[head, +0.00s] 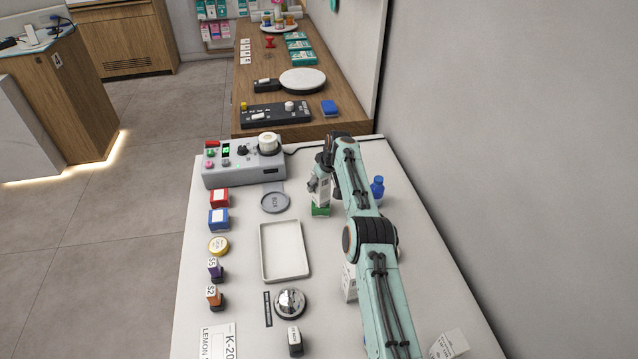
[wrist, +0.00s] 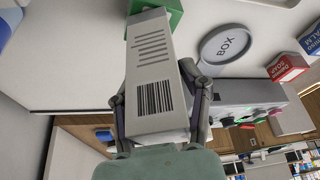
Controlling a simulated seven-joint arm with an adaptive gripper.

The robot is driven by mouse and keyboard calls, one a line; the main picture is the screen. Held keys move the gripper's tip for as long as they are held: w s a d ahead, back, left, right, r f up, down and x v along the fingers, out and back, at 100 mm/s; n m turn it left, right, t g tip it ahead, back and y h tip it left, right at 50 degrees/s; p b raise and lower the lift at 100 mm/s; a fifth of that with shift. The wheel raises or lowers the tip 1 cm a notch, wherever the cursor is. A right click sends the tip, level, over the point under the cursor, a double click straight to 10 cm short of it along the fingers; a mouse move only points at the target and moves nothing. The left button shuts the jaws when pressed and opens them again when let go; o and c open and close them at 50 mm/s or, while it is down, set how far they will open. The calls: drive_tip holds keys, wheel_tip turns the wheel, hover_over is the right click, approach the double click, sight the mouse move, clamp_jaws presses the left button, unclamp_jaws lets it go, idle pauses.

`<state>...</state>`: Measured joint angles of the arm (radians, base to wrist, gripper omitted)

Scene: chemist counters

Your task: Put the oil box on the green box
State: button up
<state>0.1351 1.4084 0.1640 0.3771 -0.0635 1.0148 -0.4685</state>
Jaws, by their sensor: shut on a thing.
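My gripper (head: 321,178) is shut on a white box (head: 325,190) in the far part of the white counter. In the wrist view the white box (wrist: 155,90) shows a barcode and grey printed lines between the two fingers. No name is legible on it, so I cannot confirm that it is the oil box. The green box (head: 320,211) stands on the counter just below the white box in the head view. It also shows at the box's far end in the wrist view (wrist: 168,16). I cannot tell whether the two boxes touch.
A blue bottle (head: 377,188) stands right of my arm. A round grey BOX dish (head: 275,203) and an empty white tray (head: 284,251) lie to the left. A control unit (head: 243,163) stands behind. Another white box (head: 349,283) is partly hidden by my arm.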

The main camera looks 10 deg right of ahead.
drive_tip(key=shift+f, duration=0.15)
drive_tip(key=o, duration=1.2)
